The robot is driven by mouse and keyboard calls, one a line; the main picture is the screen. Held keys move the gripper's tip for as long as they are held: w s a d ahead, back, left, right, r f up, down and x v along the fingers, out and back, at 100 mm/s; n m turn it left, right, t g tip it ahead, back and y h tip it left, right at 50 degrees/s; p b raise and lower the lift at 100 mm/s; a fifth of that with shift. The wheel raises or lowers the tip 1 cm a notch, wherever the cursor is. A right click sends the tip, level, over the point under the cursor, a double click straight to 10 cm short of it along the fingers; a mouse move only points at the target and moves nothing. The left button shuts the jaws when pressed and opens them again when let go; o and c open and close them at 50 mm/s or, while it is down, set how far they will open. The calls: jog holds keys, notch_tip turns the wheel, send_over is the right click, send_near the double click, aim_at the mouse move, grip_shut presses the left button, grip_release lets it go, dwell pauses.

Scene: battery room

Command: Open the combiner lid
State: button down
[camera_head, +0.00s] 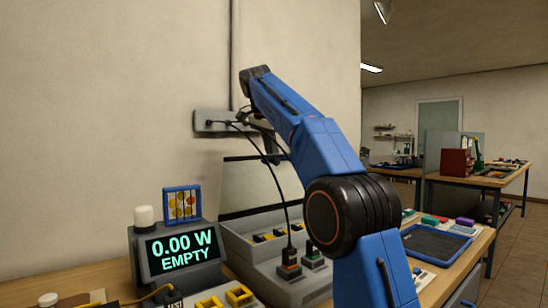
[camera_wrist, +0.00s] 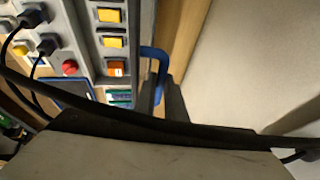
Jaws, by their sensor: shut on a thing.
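The combiner is a grey box (camera_head: 262,232) on the bench, with yellow switches along its front. Its pale lid (camera_head: 240,190), dark along the top edge, stands raised behind the switches. My gripper (camera_head: 272,158) is at the lid's top edge, partly hidden behind my blue arm. In the wrist view the dark fingers of my gripper (camera_wrist: 160,98) are shut at a blue handle (camera_wrist: 158,56). The handle's far end is hidden between the fingers. The box's switch face (camera_wrist: 108,42) shows to the left.
A display (camera_head: 178,250) reading "0.00 W EMPTY" stands left of the box. Black cables (camera_head: 288,205) hang from a grey wall plate (camera_head: 205,122) past my arm to plugs on the box. A blue tray (camera_head: 436,243) lies to the right. The wall is close behind.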

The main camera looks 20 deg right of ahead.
jog(key=c, duration=1.8)
grip_release()
jog(key=shift+w+f, duration=0.1)
jog(key=shift+f, duration=0.1)
jog(key=shift+r, duration=0.25)
